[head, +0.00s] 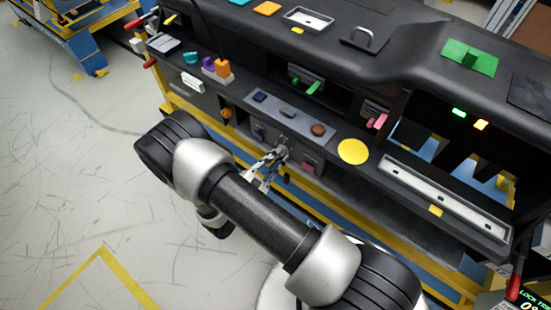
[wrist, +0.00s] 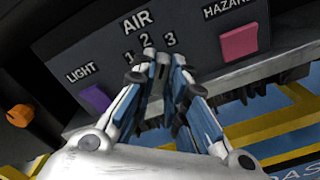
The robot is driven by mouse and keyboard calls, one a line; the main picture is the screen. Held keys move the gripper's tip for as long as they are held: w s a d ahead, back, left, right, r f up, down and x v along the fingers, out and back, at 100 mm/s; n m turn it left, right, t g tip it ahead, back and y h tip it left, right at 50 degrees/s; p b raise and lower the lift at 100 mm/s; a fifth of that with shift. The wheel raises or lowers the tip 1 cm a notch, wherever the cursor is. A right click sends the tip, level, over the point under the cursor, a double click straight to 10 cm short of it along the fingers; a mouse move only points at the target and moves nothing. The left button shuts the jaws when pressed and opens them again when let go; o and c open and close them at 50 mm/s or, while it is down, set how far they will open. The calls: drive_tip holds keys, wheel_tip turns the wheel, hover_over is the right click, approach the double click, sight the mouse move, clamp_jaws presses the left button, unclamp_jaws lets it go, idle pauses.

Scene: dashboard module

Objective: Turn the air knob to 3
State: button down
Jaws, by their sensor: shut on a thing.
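The AIR panel (wrist: 210,55) is a dark grey face with the numbers 1, 2 and 3 in an arc, tilted in the wrist view. The air knob (wrist: 149,53) sits just below the numbers, mostly hidden by my fingers. My gripper (wrist: 162,72) is shut on it, one finger on each side, with the tips close to the panel. Which number the knob points to cannot be told. In the head view my gripper (head: 276,157) reaches the front face of the dashboard, and the knob is too small there to read.
A purple LIGHT button (wrist: 95,98) lies left of the knob and a pink HAZARD button (wrist: 239,42) right of it. An orange knob (wrist: 20,115) is further left. A shelf with small parts (head: 262,110) juts out above. A yellow frame (wrist: 285,115) runs below.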

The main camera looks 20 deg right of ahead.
drive_tip(key=shift+m, duration=0.6)
drive_tip(key=c, duration=1.9)
unclamp_jaws()
drive_tip(key=shift+a, duration=0.1)
drive_tip(key=v, duration=1.2)
